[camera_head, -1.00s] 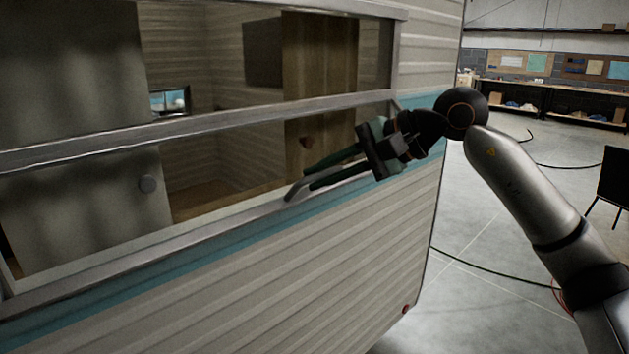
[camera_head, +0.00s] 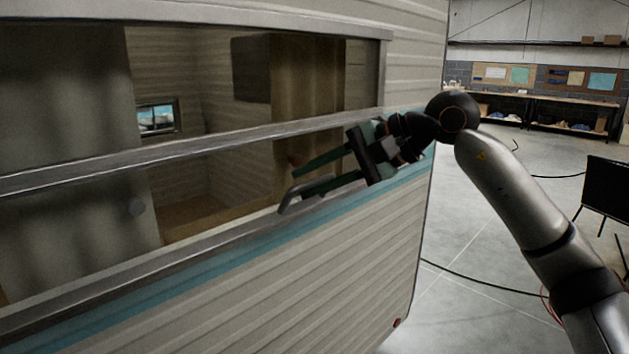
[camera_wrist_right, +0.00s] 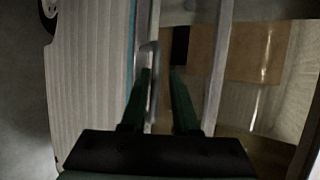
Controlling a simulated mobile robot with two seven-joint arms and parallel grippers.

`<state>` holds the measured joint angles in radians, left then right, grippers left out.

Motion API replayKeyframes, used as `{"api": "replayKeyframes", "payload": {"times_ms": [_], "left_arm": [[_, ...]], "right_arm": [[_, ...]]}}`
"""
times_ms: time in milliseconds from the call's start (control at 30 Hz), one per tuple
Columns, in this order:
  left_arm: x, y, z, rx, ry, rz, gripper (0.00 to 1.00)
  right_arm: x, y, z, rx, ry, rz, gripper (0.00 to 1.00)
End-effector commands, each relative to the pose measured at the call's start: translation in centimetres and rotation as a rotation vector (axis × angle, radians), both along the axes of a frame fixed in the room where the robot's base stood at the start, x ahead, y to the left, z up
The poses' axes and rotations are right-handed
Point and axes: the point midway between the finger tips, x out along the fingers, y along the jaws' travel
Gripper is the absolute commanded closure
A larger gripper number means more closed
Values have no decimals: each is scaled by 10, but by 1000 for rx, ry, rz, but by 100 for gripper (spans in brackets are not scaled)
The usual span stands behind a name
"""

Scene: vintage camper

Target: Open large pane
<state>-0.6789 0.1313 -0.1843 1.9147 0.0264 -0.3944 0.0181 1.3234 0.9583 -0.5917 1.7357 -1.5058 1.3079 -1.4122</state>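The large pane is a wide window in the camper's side; its metal middle rail (camera_head: 200,156) crosses the opening and its lower frame rail (camera_head: 130,285) runs above the teal stripe. A curved metal handle (camera_head: 287,207) stands off the lower rail near its right part. My right gripper (camera_head: 298,183) comes from the right with its green fingers spread at the handle. In the right wrist view the handle (camera_wrist_right: 154,70) lies between the open fingers (camera_wrist_right: 160,95), closer to the left finger; contact is not clear. My left gripper is out of view.
The camper's ribbed side wall (camera_head: 300,275) fills the space below the window and ends at a right corner. Open concrete floor (camera_head: 480,230) lies beyond, with a dark cable (camera_head: 480,278) and a dark panel on legs (camera_head: 610,195). Workbenches stand at the back.

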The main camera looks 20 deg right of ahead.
Motion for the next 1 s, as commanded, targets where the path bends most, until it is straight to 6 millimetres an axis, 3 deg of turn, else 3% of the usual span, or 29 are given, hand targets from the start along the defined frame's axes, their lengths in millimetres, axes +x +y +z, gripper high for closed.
{"api": "replayKeyframes", "payload": {"times_ms": [133, 467, 1000], "left_arm": [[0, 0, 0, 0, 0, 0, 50], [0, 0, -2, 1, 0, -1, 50], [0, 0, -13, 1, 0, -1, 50]], "right_arm": [[0, 0, -2, -2, 5, 1, 55], [-5, -4, 0, -3, 6, 2, 55], [-66, -68, 53, -2, 4, -1, 55]]}}
